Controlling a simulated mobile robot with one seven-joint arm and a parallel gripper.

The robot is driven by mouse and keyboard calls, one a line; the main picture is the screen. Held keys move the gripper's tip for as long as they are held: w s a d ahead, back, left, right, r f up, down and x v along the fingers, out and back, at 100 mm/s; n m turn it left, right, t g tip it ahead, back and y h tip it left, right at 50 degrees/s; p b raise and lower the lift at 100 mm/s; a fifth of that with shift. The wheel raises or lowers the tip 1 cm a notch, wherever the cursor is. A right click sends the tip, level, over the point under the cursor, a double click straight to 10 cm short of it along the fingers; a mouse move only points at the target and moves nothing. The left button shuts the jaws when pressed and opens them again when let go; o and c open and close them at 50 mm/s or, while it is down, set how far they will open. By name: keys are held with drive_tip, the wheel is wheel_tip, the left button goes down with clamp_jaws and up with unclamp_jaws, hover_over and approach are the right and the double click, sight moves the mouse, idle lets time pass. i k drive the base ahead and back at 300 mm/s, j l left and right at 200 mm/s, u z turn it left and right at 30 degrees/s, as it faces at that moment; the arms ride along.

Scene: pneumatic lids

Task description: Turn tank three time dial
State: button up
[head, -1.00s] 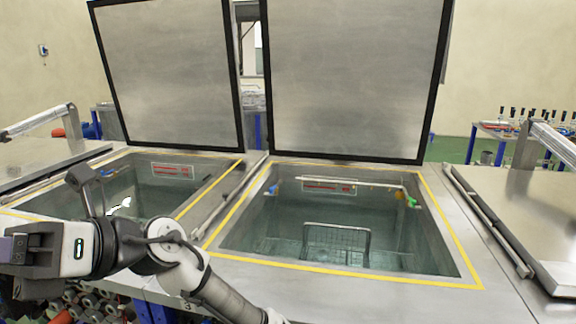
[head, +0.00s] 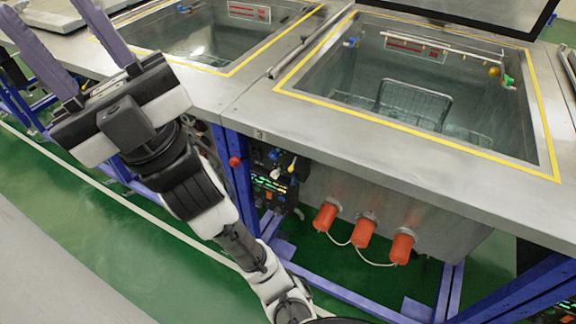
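The tank marked 3 (head: 404,179) has its open basin at upper right, with a yellow border. Below its front left corner, a dark control panel (head: 268,184) with lit green displays and small coloured knobs sits inside the blue frame. The panel is small and seen at an angle, so I cannot tell which part is the time dial. My gripper (head: 50,18) is at the upper left, its two purple fingers spread wide with nothing between them. It is well left of the panel and apart from it. The fingertips reach the picture's edge.
Three orange cylinders (head: 364,233) joined by a cable stick out under the tank. Blue frame legs (head: 237,180) stand beside the panel. A second open tank (head: 205,40) is at upper left. Green floor (head: 110,215) in front is clear; a grey surface (head: 50,275) lies at lower left.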

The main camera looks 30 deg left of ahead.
sight(278, 211)
drive_tip(key=u, duration=0.85)
